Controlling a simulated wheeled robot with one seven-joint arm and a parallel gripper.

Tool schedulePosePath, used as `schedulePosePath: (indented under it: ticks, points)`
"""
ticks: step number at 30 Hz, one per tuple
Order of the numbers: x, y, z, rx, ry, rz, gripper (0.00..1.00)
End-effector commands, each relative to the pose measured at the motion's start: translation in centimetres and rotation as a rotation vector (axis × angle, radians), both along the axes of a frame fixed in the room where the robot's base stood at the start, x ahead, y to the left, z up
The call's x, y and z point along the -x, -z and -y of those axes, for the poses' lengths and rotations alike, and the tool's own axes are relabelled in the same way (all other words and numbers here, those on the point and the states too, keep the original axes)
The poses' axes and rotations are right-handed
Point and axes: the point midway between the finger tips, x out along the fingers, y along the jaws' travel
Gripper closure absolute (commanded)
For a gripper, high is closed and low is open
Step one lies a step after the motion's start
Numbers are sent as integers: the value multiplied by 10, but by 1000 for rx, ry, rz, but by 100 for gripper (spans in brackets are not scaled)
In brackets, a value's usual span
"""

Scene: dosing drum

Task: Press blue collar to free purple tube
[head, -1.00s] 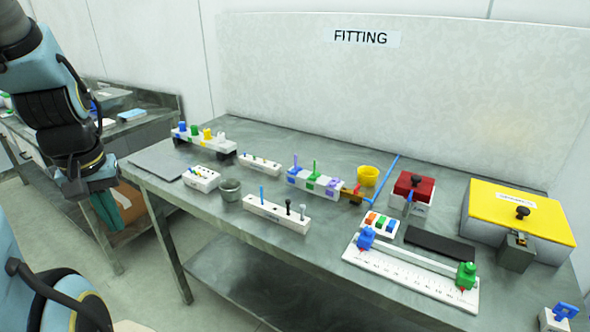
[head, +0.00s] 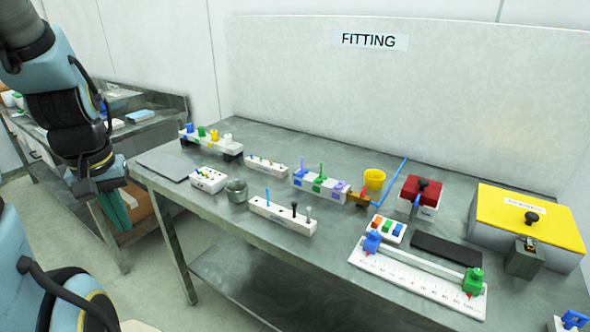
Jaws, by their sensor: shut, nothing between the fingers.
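A white block (head: 312,190) with coloured patches stands mid-table. The purple tube's lower end is inside or behind the block's top. Blue shows at the block's left end, but I cannot clearly make out the collar at this size. My gripper (head: 98,184) hangs at the far left, dark and small, away from the block and off the table's left edge. It is shut and empty.
Around the block stand a white peg rack (head: 283,216), a grey cup (head: 236,191), a yellow cup (head: 374,180) and a red-topped box (head: 420,191). A ruler fixture (head: 415,284) lies front right. The table's left front edge faces me.

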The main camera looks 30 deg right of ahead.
Motion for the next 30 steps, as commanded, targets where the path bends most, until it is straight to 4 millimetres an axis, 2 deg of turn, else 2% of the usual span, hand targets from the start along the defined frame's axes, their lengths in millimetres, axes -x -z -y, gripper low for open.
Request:
schedulePosePath:
  ticks: [4, 7, 11, 14, 19, 24, 27, 30]
  points:
    - [-2, 0, 2, -1, 7, 3, 100]
    - [-11, 2, 11, -5, 49, 25, 100]
    - [-35, 6, 43, -6, 178, 89, 100]
    - [-57, 8, 86, 12, 322, 164, 100]
    - [-82, 1, 179, 95, 571, 307, 100]
    - [-83, -17, 270, 219, 770, 438, 100]
    - [-77, -31, 308, 285, 847, 496, 100]
    - [-71, -42, 334, 333, 896, 536, 100]
